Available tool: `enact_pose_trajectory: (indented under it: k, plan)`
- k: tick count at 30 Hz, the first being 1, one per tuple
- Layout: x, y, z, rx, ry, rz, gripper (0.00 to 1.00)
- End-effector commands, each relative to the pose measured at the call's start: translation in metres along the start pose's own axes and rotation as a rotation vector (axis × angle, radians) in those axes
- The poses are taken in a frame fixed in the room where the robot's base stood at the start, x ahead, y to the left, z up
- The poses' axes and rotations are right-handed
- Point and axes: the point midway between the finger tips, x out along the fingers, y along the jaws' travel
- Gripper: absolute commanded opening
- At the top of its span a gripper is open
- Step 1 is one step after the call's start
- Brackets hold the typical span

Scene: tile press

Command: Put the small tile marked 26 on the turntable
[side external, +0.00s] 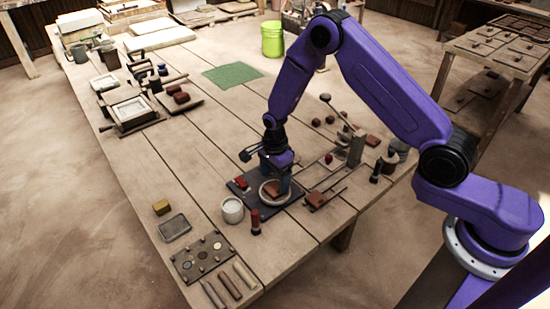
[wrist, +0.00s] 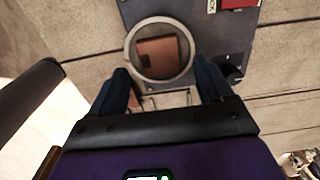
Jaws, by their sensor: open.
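A small brown tile (wrist: 158,55) lies inside the pale rim of the round turntable (wrist: 134,63) in the wrist view. In the side view the tile (side external: 272,188) also shows on the turntable (side external: 275,201), low in front of my arm. No number can be read on it, so I cannot tell if it is the one marked 26. My gripper (wrist: 162,80) is open, its dark fingers apart near the turntable's lower edge in the wrist view, with nothing seen between them. In the side view my gripper (side external: 277,175) is just above the turntable, its tips partly hidden.
The turntable sits on a dark board (side external: 240,189) with a red block (side external: 241,181). A pale cup (side external: 232,210) and a red-topped tool (side external: 255,222) stand in front. Another reddish tile (side external: 316,199) lies on a rack to the right.

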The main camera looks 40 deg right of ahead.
Motion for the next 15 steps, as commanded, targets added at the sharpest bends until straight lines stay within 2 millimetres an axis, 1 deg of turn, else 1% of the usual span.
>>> enact_pose_trajectory:
  k: [1, 3, 9, 12, 15]
  plan:
    - [-0.011, -0.001, 0.000, 0.000, -0.001, -0.004, 0.80]
    - [-0.024, -0.001, 0.000, 0.000, -0.001, -0.004, 0.80]
    - [-0.058, -0.001, 0.000, -0.001, -0.001, -0.004, 0.80]
    - [-0.071, -0.001, 0.000, -0.001, 0.000, -0.003, 0.80]
    - [-0.080, 0.000, 0.000, -0.001, 0.000, -0.002, 0.80]
